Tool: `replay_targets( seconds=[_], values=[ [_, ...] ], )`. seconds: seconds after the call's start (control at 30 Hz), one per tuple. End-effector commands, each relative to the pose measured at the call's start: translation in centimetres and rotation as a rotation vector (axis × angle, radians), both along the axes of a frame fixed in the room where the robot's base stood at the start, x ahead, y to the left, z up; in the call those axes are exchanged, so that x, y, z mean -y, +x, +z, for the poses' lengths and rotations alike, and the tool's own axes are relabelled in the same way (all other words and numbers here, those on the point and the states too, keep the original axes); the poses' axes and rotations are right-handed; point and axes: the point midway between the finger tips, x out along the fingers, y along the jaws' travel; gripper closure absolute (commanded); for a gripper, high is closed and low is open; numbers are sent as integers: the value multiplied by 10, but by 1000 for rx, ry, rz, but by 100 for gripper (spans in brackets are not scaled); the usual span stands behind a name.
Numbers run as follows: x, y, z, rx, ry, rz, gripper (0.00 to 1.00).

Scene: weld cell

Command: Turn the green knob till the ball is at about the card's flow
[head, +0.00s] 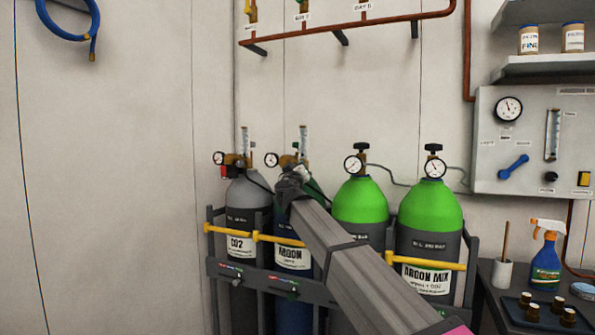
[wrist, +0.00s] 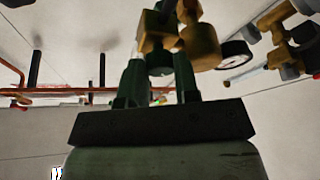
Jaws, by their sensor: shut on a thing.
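My gripper (head: 294,178) is at the regulator on top of the dark blue ARGON cylinder (head: 290,228). In the wrist view its two fingers (wrist: 158,78) stand on either side of a small dark greenish knob (wrist: 159,65) under brass fittings (wrist: 180,40), and they are shut on it. In the head view my arm and gripper hide the knob. The clear flow tube (head: 304,139) stands upright above the regulator; the ball in it is too small to make out. I cannot pick out the card.
A grey CO2 cylinder (head: 247,190) with its own gauge and flow tube stands just left. Two green-topped cylinders (head: 360,200) stand right, behind my arm. A yellow bar (head: 280,239) crosses the rack. A wall panel (head: 530,100) and a bench with a spray bottle (head: 546,255) are farther right.

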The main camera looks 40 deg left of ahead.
Motion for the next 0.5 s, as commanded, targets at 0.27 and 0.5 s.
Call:
replay_targets(
  seconds=[0.27, 0.5],
  values=[
    [2, -1, 2, 87, -233, 3, 95],
    [2, 0, 3, 158, -422, 3, 95]
  ],
)
